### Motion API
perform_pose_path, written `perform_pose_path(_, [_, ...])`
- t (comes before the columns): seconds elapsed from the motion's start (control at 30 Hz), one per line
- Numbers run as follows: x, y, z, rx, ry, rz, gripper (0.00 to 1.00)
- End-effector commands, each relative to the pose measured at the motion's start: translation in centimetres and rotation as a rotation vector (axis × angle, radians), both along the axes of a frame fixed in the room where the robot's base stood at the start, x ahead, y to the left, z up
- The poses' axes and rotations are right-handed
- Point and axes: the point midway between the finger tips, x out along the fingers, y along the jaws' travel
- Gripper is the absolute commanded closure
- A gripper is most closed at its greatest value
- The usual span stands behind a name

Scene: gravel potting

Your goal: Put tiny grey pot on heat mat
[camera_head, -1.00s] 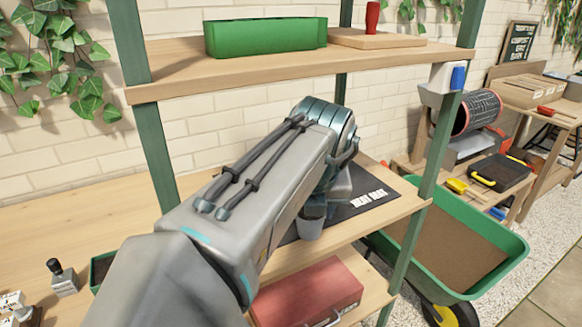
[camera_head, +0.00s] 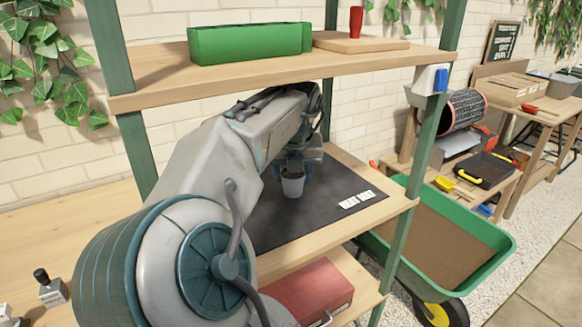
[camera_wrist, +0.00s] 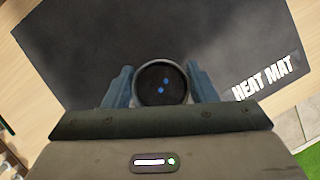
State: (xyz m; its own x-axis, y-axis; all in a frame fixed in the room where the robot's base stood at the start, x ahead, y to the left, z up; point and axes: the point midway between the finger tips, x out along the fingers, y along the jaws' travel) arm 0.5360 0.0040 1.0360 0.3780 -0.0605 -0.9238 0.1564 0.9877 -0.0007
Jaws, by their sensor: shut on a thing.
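The tiny grey pot (camera_head: 292,185) is held by my gripper (camera_head: 297,165) over the black heat mat (camera_head: 275,225) on the middle shelf. I cannot tell whether its base touches the mat. In the wrist view the pot (camera_wrist: 161,72) shows from above, with dark fill and blue specks inside. The blue fingers of my gripper (camera_wrist: 161,88) are shut on it from both sides. The heat mat (camera_wrist: 235,50) spreads around it there, with its white lettering at the right. My arm hides the left part of the mat in the head view.
The upper shelf (camera_head: 290,75) with a green planter (camera_head: 250,43) is above my arm. Green shelf posts (camera_head: 408,190) stand at the sides. A red case (camera_head: 308,290) lies on the lower shelf. A green wheelbarrow (camera_head: 470,225) stands at the right. Bare mat surrounds the pot.

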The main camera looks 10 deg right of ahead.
Motion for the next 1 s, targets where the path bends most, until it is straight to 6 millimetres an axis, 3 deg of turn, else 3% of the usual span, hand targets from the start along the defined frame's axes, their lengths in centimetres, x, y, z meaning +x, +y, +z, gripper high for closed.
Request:
perform_pose_path(0.27, [1.3, -0.2, 0.0, -0.001, -0.001, 0.0, 0.77])
perform_pose_path(0.57, [4.1, -0.8, 0.1, -0.001, -0.001, -0.001, 0.77])
perform_pose_path(0.7, [4.2, -0.6, -1.4, 0.001, 0.0, 0.0, 0.77])
perform_pose_path(1.0, [4.2, -0.7, -1.5, 0.0, -0.002, 0.0, 0.77])
